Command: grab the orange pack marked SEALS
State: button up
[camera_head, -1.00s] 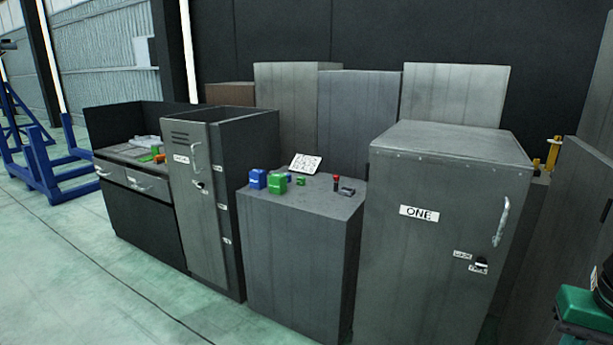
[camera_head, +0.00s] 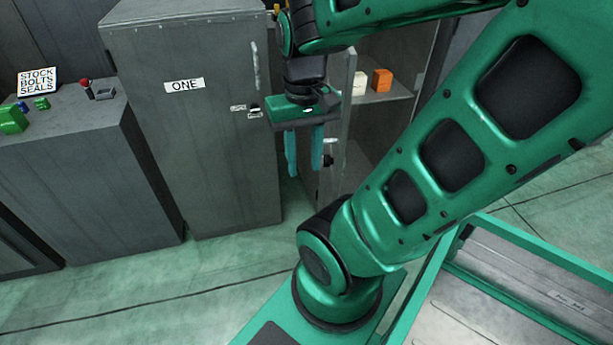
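An orange pack (camera_head: 382,80) stands on a shelf inside an open cabinet, right of the cabinet marked ONE. No marking can be read on it at this size. My gripper (camera_head: 304,165) points down in front of the ONE cabinet's right edge, left of the orange pack and apart from it. Its two teal fingers are spread with an empty gap between them. Part of my arm crosses above the shelf.
A pale pack (camera_head: 359,82) stands left of the orange one on the shelf (camera_head: 385,96). A cabinet door (camera_head: 342,110) stands open beside my gripper. The closed ONE cabinet (camera_head: 195,130) and a bench (camera_head: 90,165) with a STOCK BOLTS SEALS sign (camera_head: 38,81) are at left.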

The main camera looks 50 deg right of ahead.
aim_at(382, 79)
jog(key=u, duration=1.9)
jog(key=i, duration=0.5)
jog(key=z, duration=3.65)
